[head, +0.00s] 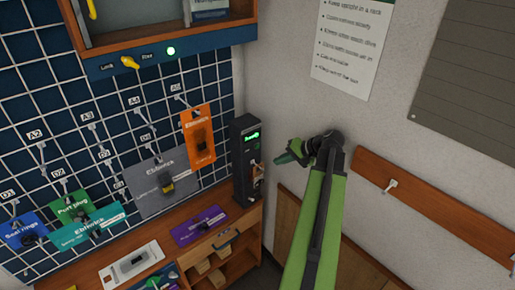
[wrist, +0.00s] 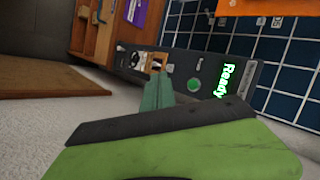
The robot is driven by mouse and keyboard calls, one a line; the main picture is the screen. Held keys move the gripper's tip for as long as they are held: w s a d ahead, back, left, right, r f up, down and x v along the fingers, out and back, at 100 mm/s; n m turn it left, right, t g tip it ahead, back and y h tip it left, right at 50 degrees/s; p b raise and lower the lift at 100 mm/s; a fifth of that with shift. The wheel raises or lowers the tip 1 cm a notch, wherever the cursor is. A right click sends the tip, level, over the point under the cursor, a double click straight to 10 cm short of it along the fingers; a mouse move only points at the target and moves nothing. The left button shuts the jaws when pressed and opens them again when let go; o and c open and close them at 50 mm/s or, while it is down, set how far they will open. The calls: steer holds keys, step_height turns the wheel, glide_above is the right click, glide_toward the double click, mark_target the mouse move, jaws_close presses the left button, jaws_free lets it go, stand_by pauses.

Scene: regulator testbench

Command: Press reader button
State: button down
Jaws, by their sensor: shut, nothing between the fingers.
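The reader is a dark upright box (head: 243,150) at the right end of the wooden bench, with a lit green display. In the wrist view the reader (wrist: 180,62) lies sideways, its display (wrist: 228,80) reading "Ready". A round green button (wrist: 194,85) sits on its face beside the display. My gripper (head: 278,160) is shut and empty, with its green fingers pointing left toward the reader's front. In the wrist view my gripper (wrist: 157,80) covers part of the reader's face next to the round button. I cannot tell whether the fingertips touch the reader.
A wire grid (head: 60,110) with hanging packets stands left of the reader. A cabinet (head: 165,40) with a yellow lock knob (head: 130,62) is above. A wooden hook rail (head: 430,205) is right.

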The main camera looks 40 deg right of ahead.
mark_target(257, 146)
steer(key=w, duration=0.8)
steer(key=shift+w+d, duration=0.25)
steer(key=shift+d, duration=0.05)
steer(key=shift+w, duration=0.15)
stand_by(1.6)
steer(key=shift+w, duration=0.25)
steer(key=shift+w, duration=0.5)
stand_by(0.6)
steer(key=shift+s, duration=0.9)
